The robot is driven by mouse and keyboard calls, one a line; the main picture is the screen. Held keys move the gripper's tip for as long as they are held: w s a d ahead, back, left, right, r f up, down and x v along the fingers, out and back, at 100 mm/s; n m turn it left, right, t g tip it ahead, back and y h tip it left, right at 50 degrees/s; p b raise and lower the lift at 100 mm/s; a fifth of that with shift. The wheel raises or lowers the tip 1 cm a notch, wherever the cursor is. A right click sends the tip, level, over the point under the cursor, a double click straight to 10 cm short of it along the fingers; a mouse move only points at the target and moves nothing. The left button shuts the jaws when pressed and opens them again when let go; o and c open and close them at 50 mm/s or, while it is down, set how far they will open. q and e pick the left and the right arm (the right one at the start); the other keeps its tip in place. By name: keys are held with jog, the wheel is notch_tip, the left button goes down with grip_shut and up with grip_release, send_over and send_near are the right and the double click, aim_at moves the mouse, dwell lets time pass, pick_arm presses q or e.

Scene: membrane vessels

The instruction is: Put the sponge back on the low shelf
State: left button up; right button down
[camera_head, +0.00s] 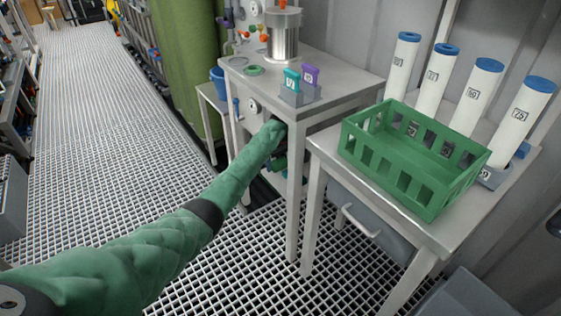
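My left arm, in a green quilted sleeve, reaches from the lower left to the open side below the top of the small metal table (345,68). My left gripper (280,157) is in the shadow under that tabletop, behind the table's front leg. Only small dark parts of it show, so I cannot tell whether it is open or shut, or whether it holds anything. I cannot make out the sponge. The low shelf is not clearly visible; the arm and table leg cover much of the space under the table. My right gripper is not in view.
A green crate (396,178) stands on the right-hand table (326,146), before several white cylinders with blue caps (438,68). A metal pot (283,36) and a holder with teal and purple tags (300,97) stand on the small table. The grating floor (95,130) at left is clear.

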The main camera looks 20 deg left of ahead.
aim_at(281, 162)
pick_arm(q)
jog(key=shift+r+p, duration=0.45)
jog(key=shift+r, duration=3.45)
